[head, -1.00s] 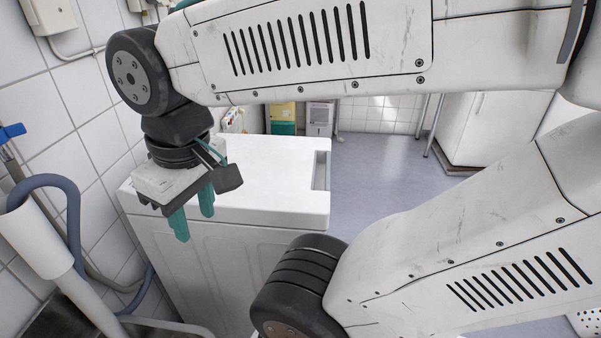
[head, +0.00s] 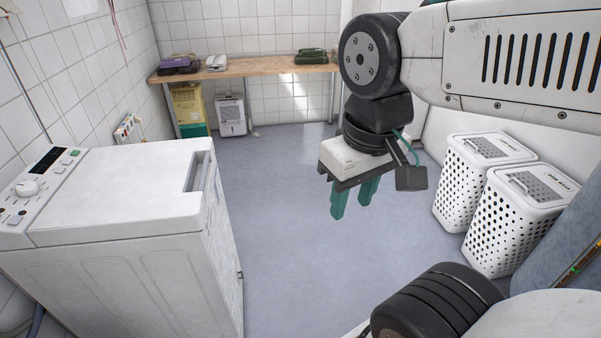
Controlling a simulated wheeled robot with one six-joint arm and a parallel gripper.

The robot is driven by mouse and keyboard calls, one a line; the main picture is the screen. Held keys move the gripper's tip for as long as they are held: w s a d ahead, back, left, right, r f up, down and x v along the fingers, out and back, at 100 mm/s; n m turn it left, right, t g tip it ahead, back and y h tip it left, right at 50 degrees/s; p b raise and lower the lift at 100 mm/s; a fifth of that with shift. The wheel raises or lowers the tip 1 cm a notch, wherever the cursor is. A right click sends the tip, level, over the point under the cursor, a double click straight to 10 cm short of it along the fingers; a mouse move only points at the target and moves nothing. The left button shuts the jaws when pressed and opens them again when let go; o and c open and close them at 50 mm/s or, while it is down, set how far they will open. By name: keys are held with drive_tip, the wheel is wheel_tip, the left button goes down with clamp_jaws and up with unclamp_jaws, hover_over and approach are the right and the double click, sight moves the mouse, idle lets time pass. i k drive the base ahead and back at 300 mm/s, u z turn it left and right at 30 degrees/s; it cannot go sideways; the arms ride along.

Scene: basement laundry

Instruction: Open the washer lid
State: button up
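The white top-loading washer (head: 120,270) stands at the left of the head view. Its lid (head: 125,190) lies flat and closed on top. A recessed handle (head: 200,172) is at the lid's right edge. The control panel (head: 42,185) with a knob and a dark display is at the far left of the top. My gripper (head: 354,200) hangs over the floor to the right of the washer, well apart from it. Its two green fingers point down with a gap between them, and nothing is held.
A wooden table (head: 245,69) with folded textiles stands against the back wall. Under it are a yellow-green container (head: 188,108) and a dehumidifier (head: 231,116). White perforated hampers (head: 515,220) stand at the right. The floor (head: 290,240) between washer and hampers is clear.

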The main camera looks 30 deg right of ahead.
sight(135, 190)
drive_tip(key=z, duration=0.2)
drive_tip(key=i, duration=0.4)
drive_tip(key=u, duration=0.4)
drive_tip(key=k, duration=0.45)
drive_tip(key=u, duration=0.75)
drive_tip(key=i, duration=1.1)
drive_tip(key=z, duration=0.55)
